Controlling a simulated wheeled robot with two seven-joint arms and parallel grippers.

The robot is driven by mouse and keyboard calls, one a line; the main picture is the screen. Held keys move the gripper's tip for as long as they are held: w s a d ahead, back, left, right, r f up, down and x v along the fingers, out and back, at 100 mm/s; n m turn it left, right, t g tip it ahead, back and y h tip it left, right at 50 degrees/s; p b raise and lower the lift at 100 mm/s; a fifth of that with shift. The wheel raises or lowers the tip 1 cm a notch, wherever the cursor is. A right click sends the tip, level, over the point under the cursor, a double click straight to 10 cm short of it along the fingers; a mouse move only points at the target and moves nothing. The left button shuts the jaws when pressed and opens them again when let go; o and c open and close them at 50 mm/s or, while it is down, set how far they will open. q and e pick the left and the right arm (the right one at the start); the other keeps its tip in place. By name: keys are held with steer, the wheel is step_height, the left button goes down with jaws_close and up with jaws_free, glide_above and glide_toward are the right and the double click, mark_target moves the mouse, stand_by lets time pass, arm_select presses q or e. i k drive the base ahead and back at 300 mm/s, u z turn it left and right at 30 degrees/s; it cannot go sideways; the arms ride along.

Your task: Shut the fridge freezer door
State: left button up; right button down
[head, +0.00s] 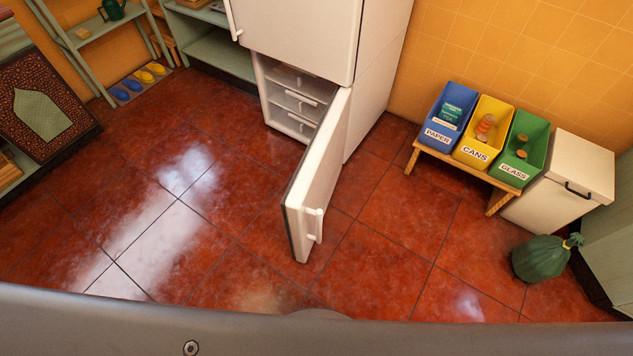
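The white fridge freezer (297,30) stands against the back wall in the head view. Its lower freezer door (322,172) is swung wide open toward me, hinged on the right side. A white handle (315,224) is on the door's outer face near its free edge. White drawers (298,102) show inside the open compartment. The upper door is shut, with its handle (233,22) at the left. Neither of my grippers is in view.
Blue, yellow and green recycling bins (482,134) sit on a low wooden bench right of the fridge. A white lidded bin (563,180) and a green bag (543,257) stand farther right. Green shelves (205,45) are at left. The red tiled floor (190,230) before the door is clear.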

mark_target(305, 202)
steer(key=i, duration=0.45)
steer(key=u, duration=1.9)
steer(key=k, duration=0.6)
steer(key=z, duration=1.6)
